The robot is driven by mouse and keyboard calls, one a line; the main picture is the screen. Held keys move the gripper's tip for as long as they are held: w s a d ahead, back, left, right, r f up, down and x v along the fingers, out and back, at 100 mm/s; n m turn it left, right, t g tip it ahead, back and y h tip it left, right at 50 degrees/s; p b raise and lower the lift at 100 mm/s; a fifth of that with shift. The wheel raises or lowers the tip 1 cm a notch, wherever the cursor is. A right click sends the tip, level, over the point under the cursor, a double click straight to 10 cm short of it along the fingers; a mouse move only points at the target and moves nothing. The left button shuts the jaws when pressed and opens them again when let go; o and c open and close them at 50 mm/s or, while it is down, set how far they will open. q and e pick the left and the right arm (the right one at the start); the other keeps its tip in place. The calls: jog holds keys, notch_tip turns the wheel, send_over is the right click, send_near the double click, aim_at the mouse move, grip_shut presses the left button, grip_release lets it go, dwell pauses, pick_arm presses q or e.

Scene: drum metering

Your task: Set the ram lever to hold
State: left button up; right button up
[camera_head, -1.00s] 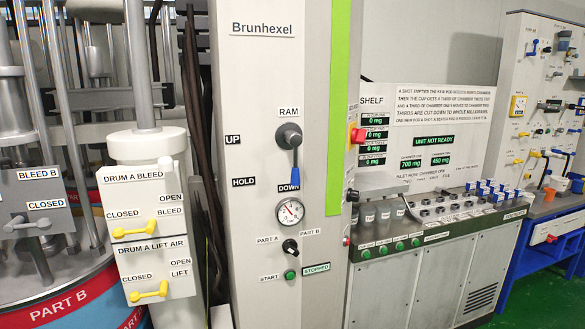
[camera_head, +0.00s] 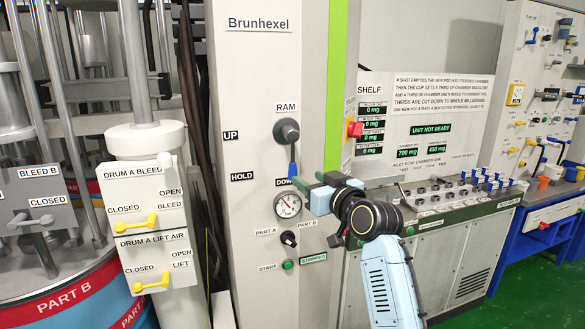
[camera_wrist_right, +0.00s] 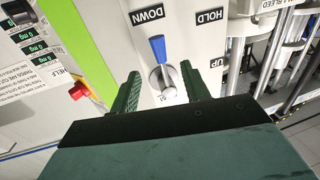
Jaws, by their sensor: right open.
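The ram lever (camera_head: 292,155) has a grey round hub and a blue handle on the white Brunhexel panel, under the RAM label (camera_head: 287,107). Its handle points down at the DOWN label (camera_head: 289,183). The HOLD label (camera_head: 242,177) is to its lower left and the UP label (camera_head: 233,138) to its left. My right gripper (camera_head: 318,191) is open and empty, right of the gauge and below right of the lever. In the right wrist view, the lever (camera_wrist_right: 157,50) shows between the two spread green fingers, apparently apart from them. My left gripper is not in view.
A pressure gauge (camera_head: 287,205) sits just below the lever. Below it are the part selector (camera_head: 288,238) and the green start button (camera_head: 288,265). A red knob (camera_head: 355,129) juts out to the right. Drum A's yellow-handled valves (camera_head: 137,222) stand to the left.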

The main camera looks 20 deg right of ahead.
aim_at(296, 171)
jog(key=x, duration=0.8)
jog(key=shift+w+a+p, duration=0.1)
jog(key=shift+w+p, duration=0.25)
jog(key=shift+w, duration=0.05)
jog(key=shift+c, duration=0.5)
grip_shut()
